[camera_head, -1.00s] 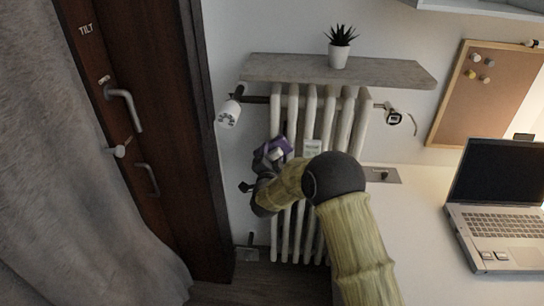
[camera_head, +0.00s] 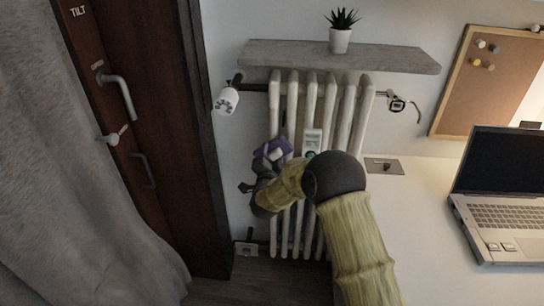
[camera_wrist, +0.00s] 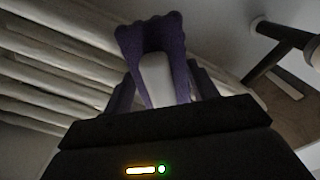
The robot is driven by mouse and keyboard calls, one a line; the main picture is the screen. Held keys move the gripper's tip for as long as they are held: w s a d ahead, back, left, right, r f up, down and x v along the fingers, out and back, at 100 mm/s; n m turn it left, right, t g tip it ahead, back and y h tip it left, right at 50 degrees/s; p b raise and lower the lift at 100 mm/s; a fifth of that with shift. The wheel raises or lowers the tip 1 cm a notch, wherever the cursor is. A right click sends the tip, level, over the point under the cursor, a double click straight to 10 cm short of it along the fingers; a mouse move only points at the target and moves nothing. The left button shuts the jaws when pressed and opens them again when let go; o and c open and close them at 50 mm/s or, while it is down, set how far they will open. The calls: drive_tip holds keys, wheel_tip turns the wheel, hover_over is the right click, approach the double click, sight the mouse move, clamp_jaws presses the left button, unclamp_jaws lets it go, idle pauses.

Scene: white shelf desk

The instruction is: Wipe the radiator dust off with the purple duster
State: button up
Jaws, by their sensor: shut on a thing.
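The white ribbed radiator (camera_head: 345,110) stands against the wall under a shelf, in the middle of the head view. Its ribs (camera_wrist: 60,65) also fill the left of the wrist view. My gripper (camera_head: 268,168) is at the radiator's left side, shut on the purple duster (camera_head: 272,150). In the wrist view the purple duster (camera_wrist: 133,45) with its pale middle rises from between my fingers, close in front of the ribs. I cannot tell whether it touches them. Dust is not clearly visible on the ribs. My arm hides the radiator's lower right part.
A grey shelf (camera_head: 300,54) with a potted plant (camera_head: 341,38) overhangs the radiator. A white-and-green item (camera_head: 312,140) is at the ribs. The desk (camera_head: 425,215) with a laptop (camera_head: 500,215) is at right, the brown door (camera_head: 165,90) at left.

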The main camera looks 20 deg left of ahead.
drive_tip(key=shift+s+f+b, duration=0.1)
drive_tip(key=shift+f+b, duration=0.7)
drive_tip(key=shift+f, duration=0.35)
wheel_tip(320, 180, down, 3)
drive_tip(key=b, duration=0.3)
drive_tip(key=shift+r, duration=0.1)
drive_tip(key=shift+r+p, duration=0.7)
drive_tip(key=shift+r, duration=0.8)
drive_tip(key=shift+w+r+p, duration=0.2)
drive_tip(key=shift+r+p, duration=0.4)
drive_tip(key=shift+r, duration=1.1)
drive_tip(key=shift+r, duration=0.15)
